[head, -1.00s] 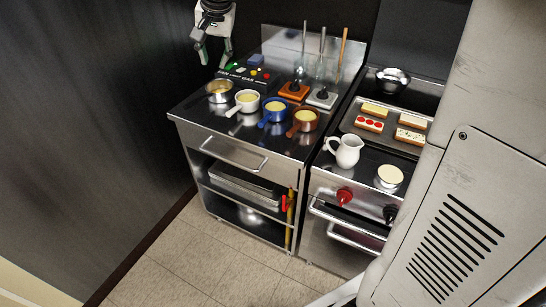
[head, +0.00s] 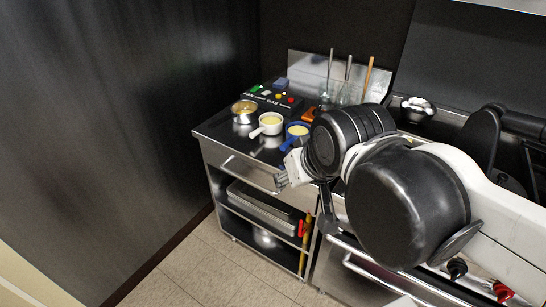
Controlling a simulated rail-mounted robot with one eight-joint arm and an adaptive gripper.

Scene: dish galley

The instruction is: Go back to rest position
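My gripper (head: 281,182) is at the centre of the head view, pointing left, in front of the counter's front edge. Only a small light part of it shows past my dark wrist joint. Its fingertips are too small and too hidden to read, and I see nothing held in it. My arm is folded across the right half of the view and hides much of the counter and stove.
On the steel counter (head: 215,133) stand a metal pan (head: 244,111), a white pan (head: 269,124) and a blue pan (head: 297,131). A control panel (head: 276,97) and tall-handled utensils are behind. Below are shelves with trays (head: 262,207). The floor (head: 190,272) is clear.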

